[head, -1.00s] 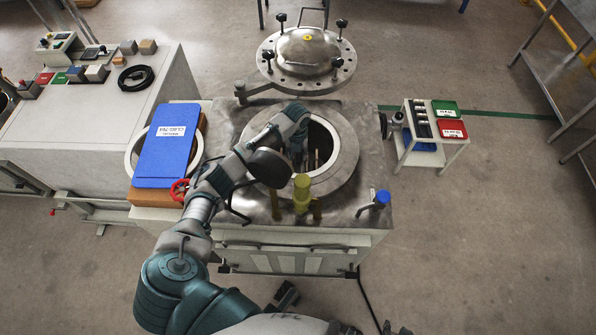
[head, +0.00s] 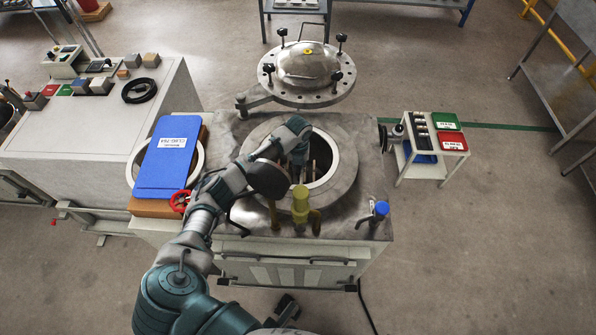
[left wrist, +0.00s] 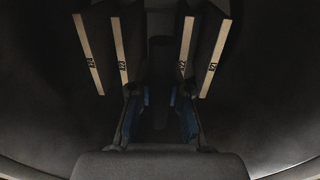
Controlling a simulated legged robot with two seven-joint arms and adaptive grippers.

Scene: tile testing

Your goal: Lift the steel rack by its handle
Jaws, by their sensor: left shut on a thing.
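My left arm reaches into the round opening of the steel vessel (head: 345,190). My left gripper (head: 300,168) is down inside the opening, mostly hidden by my own wrist in the head view. In the left wrist view my left gripper (left wrist: 160,115) has its two fingers shut around a dark part between them, at the rack's handle. The steel rack itself is dark and hard to make out. Several upright tiles (left wrist: 90,55) with light edges and small labels stand in it on both sides of the fingers. My right gripper is not in view.
The domed lid (head: 308,68) is swung aside behind the opening. A yellow fitting (head: 301,205) and a blue-capped valve (head: 381,209) stand at the front edge. A blue board (head: 168,170) and red handwheel (head: 180,201) are at left. A small cart (head: 440,160) stands at right.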

